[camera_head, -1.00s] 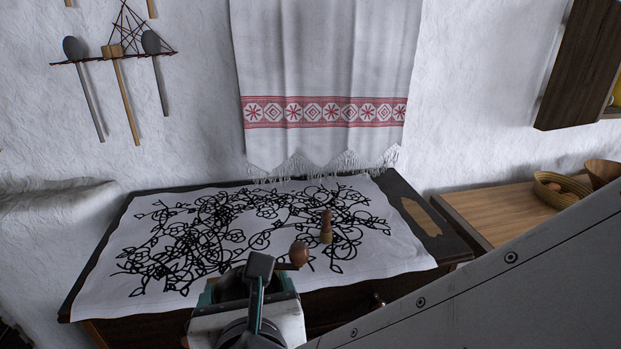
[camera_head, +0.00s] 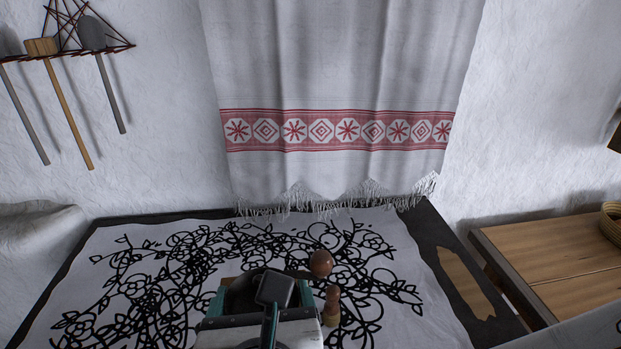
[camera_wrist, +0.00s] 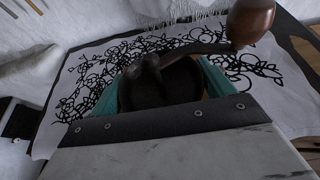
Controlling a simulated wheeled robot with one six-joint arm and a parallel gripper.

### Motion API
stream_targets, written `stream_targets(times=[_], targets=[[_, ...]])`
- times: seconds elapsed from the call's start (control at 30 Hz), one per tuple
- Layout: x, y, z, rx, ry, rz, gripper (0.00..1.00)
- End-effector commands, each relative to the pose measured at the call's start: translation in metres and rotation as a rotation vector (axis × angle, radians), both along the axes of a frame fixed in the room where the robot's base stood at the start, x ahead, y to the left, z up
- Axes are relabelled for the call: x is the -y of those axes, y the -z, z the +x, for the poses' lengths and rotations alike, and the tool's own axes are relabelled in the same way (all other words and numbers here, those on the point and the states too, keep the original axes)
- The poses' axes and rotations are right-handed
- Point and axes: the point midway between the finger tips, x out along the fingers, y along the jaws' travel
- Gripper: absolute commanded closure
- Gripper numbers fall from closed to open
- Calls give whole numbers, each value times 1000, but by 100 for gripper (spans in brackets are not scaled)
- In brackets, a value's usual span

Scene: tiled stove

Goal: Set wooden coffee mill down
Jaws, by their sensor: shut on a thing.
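The wooden coffee mill shows its dark metal top (camera_head: 240,292), a crank and a round brown knob (camera_head: 320,263) in the head view. In the wrist view its dark dome and crank (camera_wrist: 160,82) and large knob (camera_wrist: 250,22) stand between teal fingers. My gripper (camera_head: 260,297) is shut on the mill; its fingers also show in the wrist view (camera_wrist: 162,88). The mill's lower body is hidden by my gripper. The mill is over the black-patterned white cloth (camera_head: 90,285) on a dark table (camera_head: 445,235); I cannot tell whether it touches.
A small turned wooden piece (camera_head: 332,307) stands on the cloth just right of the mill. A fringed towel (camera_head: 335,130) hangs on the wall behind. A wooden table (camera_head: 550,260) with a basket (camera_head: 611,222) is at right. The cloth's left part is clear.

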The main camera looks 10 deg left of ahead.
Motion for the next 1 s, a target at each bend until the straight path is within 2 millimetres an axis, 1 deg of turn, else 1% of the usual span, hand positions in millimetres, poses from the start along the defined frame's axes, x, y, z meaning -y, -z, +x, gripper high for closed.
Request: stream_targets(times=[0.03, 0.13, 0.2, 0.27, 0.47, 0.7, 0.8, 0.9, 1.0], targets=[[1, -1, -10, 1, -1, 1, 90], [5, -1, -19, 1, 10, -2, 90], [6, -1, -18, 1, 17, -3, 90], [5, 0, -11, 1, 21, -3, 90], [-6, 4, 30, 1, 27, -3, 90], [-22, 9, 84, 1, 25, -5, 90], [-28, 11, 102, 1, 23, -4, 90], [-33, 12, 114, 1, 21, -2, 90], [-35, 13, 120, 1, 19, -3, 90]])
